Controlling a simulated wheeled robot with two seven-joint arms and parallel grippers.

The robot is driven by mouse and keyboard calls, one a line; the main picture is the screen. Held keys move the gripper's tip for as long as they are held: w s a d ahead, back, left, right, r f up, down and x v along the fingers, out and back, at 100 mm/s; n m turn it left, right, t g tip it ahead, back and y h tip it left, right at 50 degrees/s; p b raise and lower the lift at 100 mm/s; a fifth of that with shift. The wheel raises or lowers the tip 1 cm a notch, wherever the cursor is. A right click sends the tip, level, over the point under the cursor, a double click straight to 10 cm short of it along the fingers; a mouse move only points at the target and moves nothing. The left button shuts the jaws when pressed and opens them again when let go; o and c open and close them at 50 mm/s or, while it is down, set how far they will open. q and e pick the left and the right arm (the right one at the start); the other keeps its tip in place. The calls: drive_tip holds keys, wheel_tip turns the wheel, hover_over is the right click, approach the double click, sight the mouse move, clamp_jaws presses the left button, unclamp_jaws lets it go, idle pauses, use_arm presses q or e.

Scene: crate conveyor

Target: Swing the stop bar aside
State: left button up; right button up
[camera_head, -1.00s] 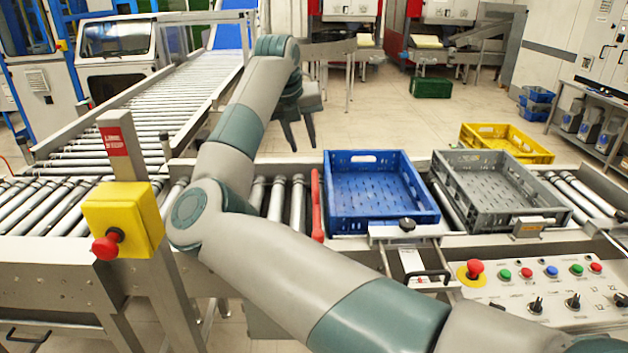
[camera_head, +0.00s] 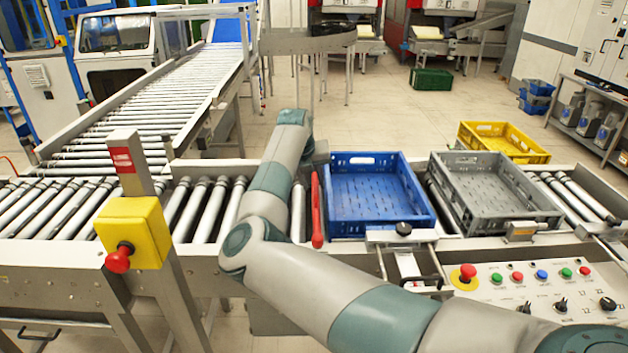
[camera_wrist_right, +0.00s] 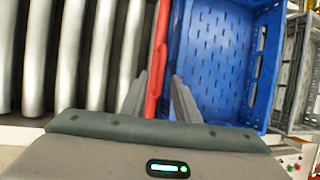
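The red stop bar (camera_head: 316,212) lies across the conveyor, along the left side of the blue crate (camera_head: 430,222). It also shows in the right wrist view (camera_wrist_right: 161,45), running up the picture beside the blue crate (camera_wrist_right: 268,75). My right gripper (camera_wrist_right: 157,84) is open there, with one finger to the left of the bar and the other to its right, by the crate's wall. I cannot tell whether either finger touches the bar. In the head view my right arm hides the gripper's fingers. My left gripper is not in view.
A grey crate (camera_head: 440,178) stands right of the blue one. Bare rollers (camera_head: 205,210) lie left of the bar. A yellow box with a red button (camera_head: 133,232) stands on a post front left. A control panel (camera_head: 535,285) is at front right.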

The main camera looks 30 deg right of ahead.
drive_tip(key=shift+x, duration=0.9)
clamp_jaws()
